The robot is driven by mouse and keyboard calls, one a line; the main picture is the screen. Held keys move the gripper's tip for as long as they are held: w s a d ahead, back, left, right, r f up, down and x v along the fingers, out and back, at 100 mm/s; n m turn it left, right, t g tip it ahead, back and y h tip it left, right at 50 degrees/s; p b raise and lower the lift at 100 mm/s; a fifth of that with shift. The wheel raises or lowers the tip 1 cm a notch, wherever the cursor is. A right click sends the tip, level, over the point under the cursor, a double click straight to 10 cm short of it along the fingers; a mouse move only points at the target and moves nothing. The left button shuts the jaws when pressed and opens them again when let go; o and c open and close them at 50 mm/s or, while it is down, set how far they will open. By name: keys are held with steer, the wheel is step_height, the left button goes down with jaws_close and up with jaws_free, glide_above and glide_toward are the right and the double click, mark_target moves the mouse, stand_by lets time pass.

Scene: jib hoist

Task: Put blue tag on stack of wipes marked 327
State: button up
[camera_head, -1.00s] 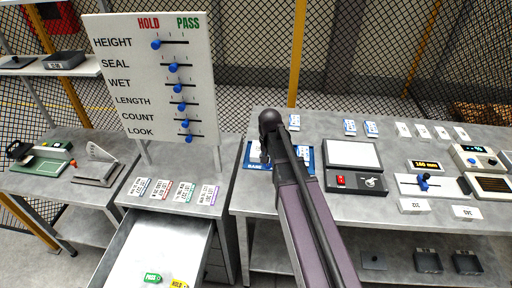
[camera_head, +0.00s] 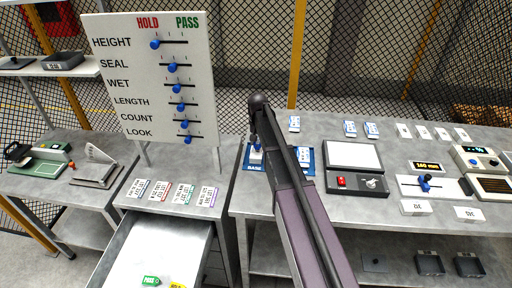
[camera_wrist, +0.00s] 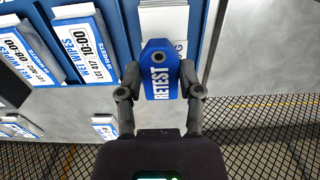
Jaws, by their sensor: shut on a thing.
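My gripper (camera_wrist: 160,82) is shut on a blue tag (camera_wrist: 161,58) with a dark eyelet and the white word RETEST, in the wrist view. The tag hangs between the two fingertips, in front of a white stack (camera_wrist: 171,24) in a blue tray (camera_wrist: 211,35). I cannot tell whether tag and stack touch. Two packs of wipes, one reading LOT 417 10:00 (camera_wrist: 84,38) and one LOT 402 08:00 (camera_wrist: 27,50), lie to the left. No number 327 is readable. In the head view my arm covers part of the blue tray (camera_head: 254,169).
More wipes packs (camera_head: 350,127) lie at the back of the bench. A HOLD/PASS slider board (camera_head: 155,80) rises at left above an open drawer (camera_head: 157,255).

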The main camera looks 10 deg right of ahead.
mark_target(257, 151)
steer(key=shift+w, duration=0.1)
steer(key=shift+w, duration=0.25)
steer(key=shift+w+f+b, duration=0.35)
steer(key=shift+f+b, duration=1.45)
steer(key=shift+f, duration=0.05)
steer(key=shift+f, duration=0.15)
steer(key=o, duration=0.9)
steer(key=shift+o, duration=0.2)
steer(key=shift+r, duration=0.25)
step_height(257, 151, up, 12)
steer(key=p, duration=1.2)
